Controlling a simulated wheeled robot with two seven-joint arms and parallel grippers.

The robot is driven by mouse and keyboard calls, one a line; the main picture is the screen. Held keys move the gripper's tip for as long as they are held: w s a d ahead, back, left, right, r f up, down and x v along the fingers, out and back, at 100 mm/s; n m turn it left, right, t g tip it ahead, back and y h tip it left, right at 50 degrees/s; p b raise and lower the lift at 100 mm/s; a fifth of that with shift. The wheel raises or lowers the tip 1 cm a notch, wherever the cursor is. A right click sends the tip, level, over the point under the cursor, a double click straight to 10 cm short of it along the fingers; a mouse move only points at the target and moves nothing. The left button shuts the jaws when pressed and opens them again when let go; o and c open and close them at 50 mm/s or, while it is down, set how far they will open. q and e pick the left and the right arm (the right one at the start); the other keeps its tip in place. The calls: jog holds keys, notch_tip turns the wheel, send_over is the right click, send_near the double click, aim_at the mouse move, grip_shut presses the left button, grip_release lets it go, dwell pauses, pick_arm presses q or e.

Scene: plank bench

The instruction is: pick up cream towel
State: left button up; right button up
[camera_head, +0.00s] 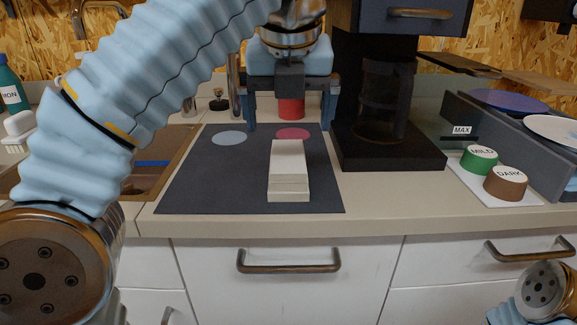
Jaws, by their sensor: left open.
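The cream towel (288,165) lies folded as a long narrow strip on a dark grey mat (215,180) on the counter. My left gripper (290,125) points down above the back of the mat, beyond the towel's far end in the picture. Its two fingers are spread apart and do not touch the towel. A red cylinder (291,108) shows between the fingers; I cannot tell how far behind them it stands. Part of my right arm shows at the bottom right, but its gripper is out of view.
A black coffee machine (390,155) stands right of the mat. Green (479,159) and brown (505,183) labelled capsules sit on a white card. A grey rack (480,125) holds plates at the far right. A sink (150,180) lies left, partly behind my left arm. Drawer handles jut out below the counter.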

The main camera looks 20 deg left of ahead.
aim_at(288, 156)
pick_arm(q)
jog(key=x, duration=1.1)
jog(key=shift+b, duration=0.35)
jog(key=c, duration=1.2)
jog(key=shift+o, duration=0.2)
jog(key=shift+r, duration=0.15)
